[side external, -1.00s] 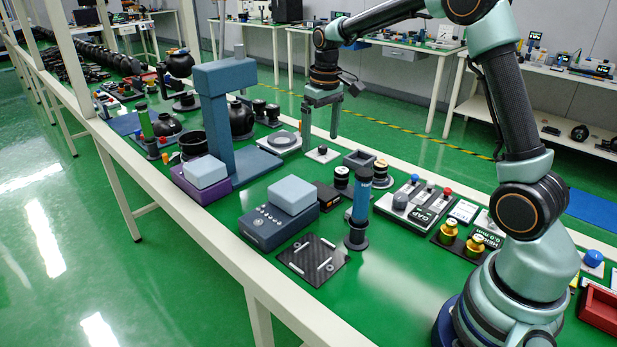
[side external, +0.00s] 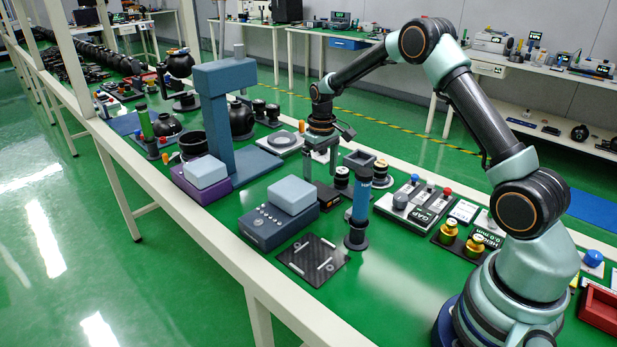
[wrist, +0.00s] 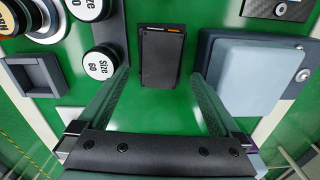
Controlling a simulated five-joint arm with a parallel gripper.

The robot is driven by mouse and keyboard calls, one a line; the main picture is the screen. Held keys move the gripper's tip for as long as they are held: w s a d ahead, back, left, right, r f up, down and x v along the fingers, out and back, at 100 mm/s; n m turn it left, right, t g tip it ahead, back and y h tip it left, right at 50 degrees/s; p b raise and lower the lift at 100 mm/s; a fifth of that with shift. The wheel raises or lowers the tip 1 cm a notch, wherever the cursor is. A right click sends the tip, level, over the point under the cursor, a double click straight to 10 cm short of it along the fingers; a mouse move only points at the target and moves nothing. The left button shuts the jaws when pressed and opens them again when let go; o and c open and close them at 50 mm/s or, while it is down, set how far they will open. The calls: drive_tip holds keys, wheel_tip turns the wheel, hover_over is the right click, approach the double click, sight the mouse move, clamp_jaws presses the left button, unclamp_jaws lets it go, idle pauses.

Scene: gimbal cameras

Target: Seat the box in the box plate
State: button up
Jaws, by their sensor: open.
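The box, a small black block with an orange mark at one end, lies on the green table (side external: 328,196); in the wrist view the box (wrist: 162,60) is between and beyond the two fingers. My gripper (side external: 320,178) is open and empty, pointing down above the box; both fingers also show in the wrist view (wrist: 158,76), one on each side and apart from it. The likely box plate, a grey square frame with a recess (side external: 360,160), is right of my gripper; it shows at the left of the wrist view (wrist: 33,57).
A blue cylinder on a stand (side external: 361,205) is close in front. Black weights labelled "Size 60" (wrist: 101,63) sit beside the box. A blue-grey device with a light top (side external: 278,212) is left. A black plate with pins (side external: 312,260) is nearer the camera.

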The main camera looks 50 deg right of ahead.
sight(321, 190)
drive_tip(key=shift+s+f, duration=0.2)
drive_tip(key=shift+f, duration=2.15)
drive_tip(key=shift+f, duration=0.2)
drive_tip(key=c, duration=1.5)
